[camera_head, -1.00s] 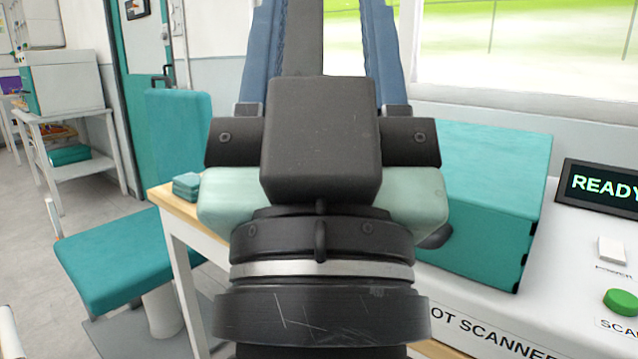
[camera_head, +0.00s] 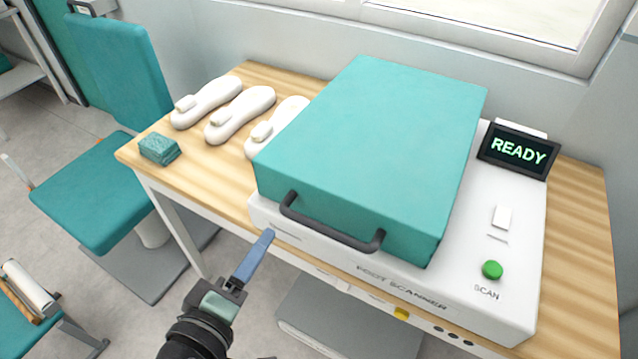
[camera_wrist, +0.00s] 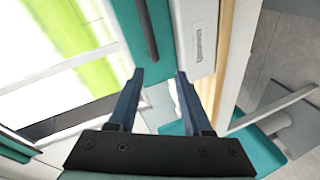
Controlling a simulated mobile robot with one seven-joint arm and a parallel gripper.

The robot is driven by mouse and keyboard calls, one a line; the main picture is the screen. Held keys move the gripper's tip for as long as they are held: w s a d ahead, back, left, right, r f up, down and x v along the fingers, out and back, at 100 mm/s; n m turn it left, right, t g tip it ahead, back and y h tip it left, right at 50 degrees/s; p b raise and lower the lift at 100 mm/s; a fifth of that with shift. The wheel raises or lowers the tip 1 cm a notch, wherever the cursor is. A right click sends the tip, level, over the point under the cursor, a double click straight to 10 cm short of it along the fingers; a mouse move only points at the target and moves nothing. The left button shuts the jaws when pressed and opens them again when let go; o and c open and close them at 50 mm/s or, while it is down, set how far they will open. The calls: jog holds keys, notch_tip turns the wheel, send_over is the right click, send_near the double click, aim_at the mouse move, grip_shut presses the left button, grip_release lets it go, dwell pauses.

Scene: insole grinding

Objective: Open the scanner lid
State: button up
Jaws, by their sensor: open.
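The foot scanner (camera_head: 508,245) is a white box on a wooden table. Its thick teal lid (camera_head: 375,125) is down and shut over the scanner bed. A dark bar handle (camera_head: 328,232) sticks out from the lid's front face. My gripper (camera_head: 264,243) is in front of the table, to the left of and a little below the handle in the head view, apart from it. In the wrist view, the two blue fingers of my gripper (camera_wrist: 160,76) are spread with nothing between them. The handle (camera_wrist: 147,30) shows beyond the fingertips, above the gap and slightly left.
Three white foot-shaped pieces (camera_head: 240,115) lie on the wooden table (camera_head: 140,152) left of the scanner, near a small teal block (camera_head: 159,149). A display (camera_head: 518,149) reads READY, above a green SCAN button (camera_head: 492,270). A teal chair (camera_head: 90,190) stands at left.

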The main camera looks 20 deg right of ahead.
jog(key=n+g+h+p, duration=0.2)
jog(key=p, duration=0.2)
send_near(322, 226)
jog(key=s+a, duration=0.1)
jog(key=a, duration=0.2)
jog(key=x, duration=1.3)
jog(key=shift+s+d+p, duration=0.35)
jog(key=shift+d, duration=0.05)
grip_shut()
